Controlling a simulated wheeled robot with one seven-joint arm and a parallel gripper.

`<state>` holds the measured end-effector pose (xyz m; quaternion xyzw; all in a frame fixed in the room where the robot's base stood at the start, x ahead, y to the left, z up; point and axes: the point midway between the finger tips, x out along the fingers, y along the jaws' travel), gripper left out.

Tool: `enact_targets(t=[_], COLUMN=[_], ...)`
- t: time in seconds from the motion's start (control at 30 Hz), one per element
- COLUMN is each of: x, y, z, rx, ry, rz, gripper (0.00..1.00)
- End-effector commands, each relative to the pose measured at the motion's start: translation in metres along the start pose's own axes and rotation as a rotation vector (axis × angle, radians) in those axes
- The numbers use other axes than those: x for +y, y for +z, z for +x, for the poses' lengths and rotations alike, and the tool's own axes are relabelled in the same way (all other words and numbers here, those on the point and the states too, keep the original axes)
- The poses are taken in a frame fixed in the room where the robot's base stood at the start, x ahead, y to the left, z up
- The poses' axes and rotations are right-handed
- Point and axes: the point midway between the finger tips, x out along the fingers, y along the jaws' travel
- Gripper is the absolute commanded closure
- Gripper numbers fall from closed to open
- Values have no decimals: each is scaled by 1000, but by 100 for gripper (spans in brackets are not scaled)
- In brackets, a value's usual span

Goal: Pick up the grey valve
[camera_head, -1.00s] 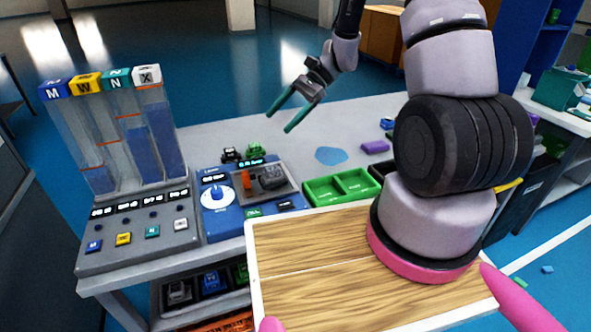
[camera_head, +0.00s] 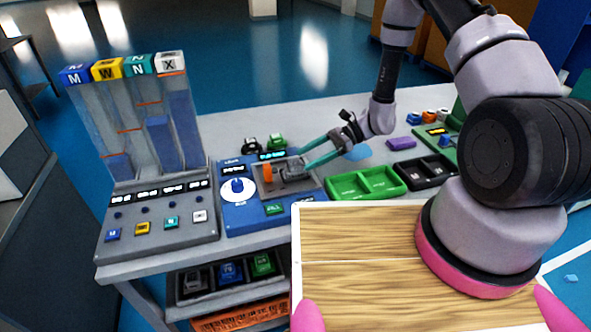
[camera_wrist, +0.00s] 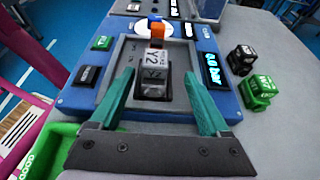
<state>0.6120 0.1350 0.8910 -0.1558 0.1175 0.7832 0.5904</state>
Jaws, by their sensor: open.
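A grey valve marked Y2 (camera_wrist: 154,70) stands in the recessed grey tray of the blue test unit (camera_wrist: 80,95). In the head view the valve (camera_head: 293,171) shows partly, close to my fingertips. My gripper (camera_wrist: 158,75) is open, with one green finger on each side of the valve. The fingers look apart from it, with a gap on both sides. In the head view my gripper (camera_head: 307,162) reaches in from the right, low over the test unit. Its exact height above the tray is hard to tell.
An orange part (camera_head: 267,174) sits beside the valve in the tray. Black (camera_head: 250,144) and green (camera_head: 276,141) valves stand behind the unit. A green bin (camera_head: 365,183) and black bin (camera_head: 428,172) lie to the right. A column display (camera_head: 150,125) rises at left.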

Motion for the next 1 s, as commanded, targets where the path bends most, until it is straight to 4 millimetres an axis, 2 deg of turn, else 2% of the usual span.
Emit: enact_targets(t=[0.3,0.63,0.83,0.87,1.0], x=[8,7,7,7,7], y=[3,3,3,3,3], z=[44,50,50,50,50], rx=[-1,0,0,0,0], ry=[3,0,0,0,0], rz=[0,-1,-1,-1,-1], gripper=[20,20,96,100,100])
